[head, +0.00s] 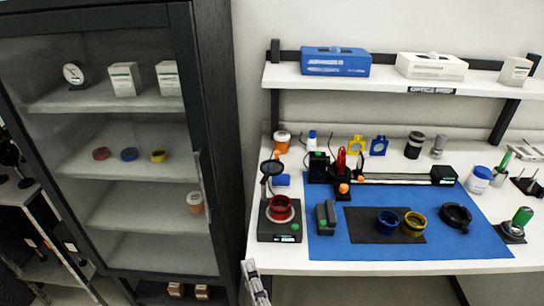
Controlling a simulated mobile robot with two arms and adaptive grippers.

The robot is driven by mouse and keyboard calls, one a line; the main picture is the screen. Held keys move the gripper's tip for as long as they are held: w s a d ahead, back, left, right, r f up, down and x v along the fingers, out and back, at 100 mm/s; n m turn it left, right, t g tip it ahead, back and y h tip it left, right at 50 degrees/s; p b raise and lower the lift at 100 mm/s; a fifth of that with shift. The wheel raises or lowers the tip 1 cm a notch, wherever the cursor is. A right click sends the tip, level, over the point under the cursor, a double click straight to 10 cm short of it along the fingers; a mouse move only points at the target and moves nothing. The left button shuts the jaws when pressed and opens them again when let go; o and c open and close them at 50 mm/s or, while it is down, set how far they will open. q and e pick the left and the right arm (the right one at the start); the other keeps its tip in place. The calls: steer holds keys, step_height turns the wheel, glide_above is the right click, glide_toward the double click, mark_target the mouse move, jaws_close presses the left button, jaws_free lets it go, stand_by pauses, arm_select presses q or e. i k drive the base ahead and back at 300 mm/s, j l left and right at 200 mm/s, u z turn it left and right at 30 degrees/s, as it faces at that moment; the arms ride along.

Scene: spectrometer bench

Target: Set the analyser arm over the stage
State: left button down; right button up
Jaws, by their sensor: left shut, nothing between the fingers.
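The stage (280,212) is on a black base (279,236) at the left of the white table, with a red ring (281,203) on it. The analyser arm (271,168) has a dark round ring at its end and stands raised behind the stage, up and slightly left of it in the picture. I cannot tell its exact tilt. My left gripper (249,266) is at the table's front left edge, in front of the black base and apart from it. It is shut and empty. My right gripper is not in view.
A blue mat (470,238) right of the base carries a dark grey block (325,217), blue (388,222) and yellow (414,225) rings and a black rail (395,178). A glass-fronted cabinet (213,130) stands left. A shelf (390,84) hangs above the table.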

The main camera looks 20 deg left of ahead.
mark_target(270, 168)
steer(key=i, duration=1)
